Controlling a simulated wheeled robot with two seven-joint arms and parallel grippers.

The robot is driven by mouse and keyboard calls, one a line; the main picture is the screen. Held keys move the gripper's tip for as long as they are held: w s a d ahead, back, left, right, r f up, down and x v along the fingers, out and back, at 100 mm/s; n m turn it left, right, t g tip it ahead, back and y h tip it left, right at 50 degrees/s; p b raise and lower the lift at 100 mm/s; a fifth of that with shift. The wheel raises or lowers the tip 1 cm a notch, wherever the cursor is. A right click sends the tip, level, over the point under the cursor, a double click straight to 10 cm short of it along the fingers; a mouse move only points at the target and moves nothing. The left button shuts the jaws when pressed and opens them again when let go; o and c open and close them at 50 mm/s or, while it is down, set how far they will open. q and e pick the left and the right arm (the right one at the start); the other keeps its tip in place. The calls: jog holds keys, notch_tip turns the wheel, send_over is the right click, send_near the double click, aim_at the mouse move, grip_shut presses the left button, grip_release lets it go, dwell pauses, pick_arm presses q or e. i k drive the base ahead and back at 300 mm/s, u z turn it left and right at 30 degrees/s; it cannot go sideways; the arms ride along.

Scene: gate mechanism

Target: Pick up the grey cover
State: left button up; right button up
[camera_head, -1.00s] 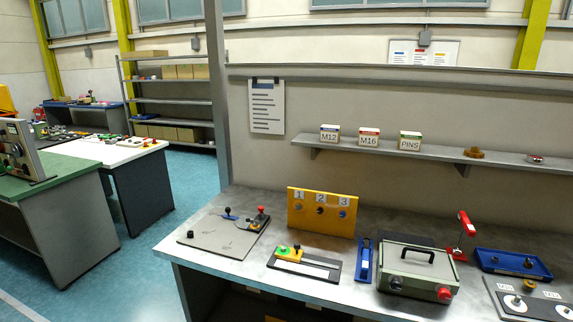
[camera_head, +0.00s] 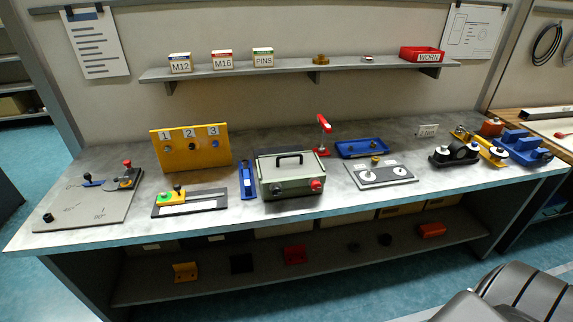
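A grey cover (camera_head: 286,163) with a black bar handle (camera_head: 289,157) lies flat on top of a green box (camera_head: 289,186) in the middle of the workbench. The box has a dark knob (camera_head: 277,192) and a red knob (camera_head: 316,184) on its front. The handle stands free and nothing touches it. Neither of my grippers shows in the head view. A dark grey rounded part at the lower right seems to be mine, but no fingers show there.
A blue holder (camera_head: 247,179) stands close left of the box. A red toggle clamp (camera_head: 323,125) and a blue tray (camera_head: 361,147) are behind right, a grey plate with white discs (camera_head: 381,173) to the right. A shelf (camera_head: 299,71) runs above the bench (camera_head: 270,215).

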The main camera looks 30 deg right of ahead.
aim_at(288, 166)
jog(key=z, duration=0.4)
jog(key=k, duration=0.5)
jog(key=z, duration=1)
jog(key=k, duration=0.85)
jog(key=z, duration=1.35)
jog(key=i, duration=1.35)
jog(key=u, duration=0.85)
jog(key=i, duration=0.55)
jog(key=u, duration=0.6)
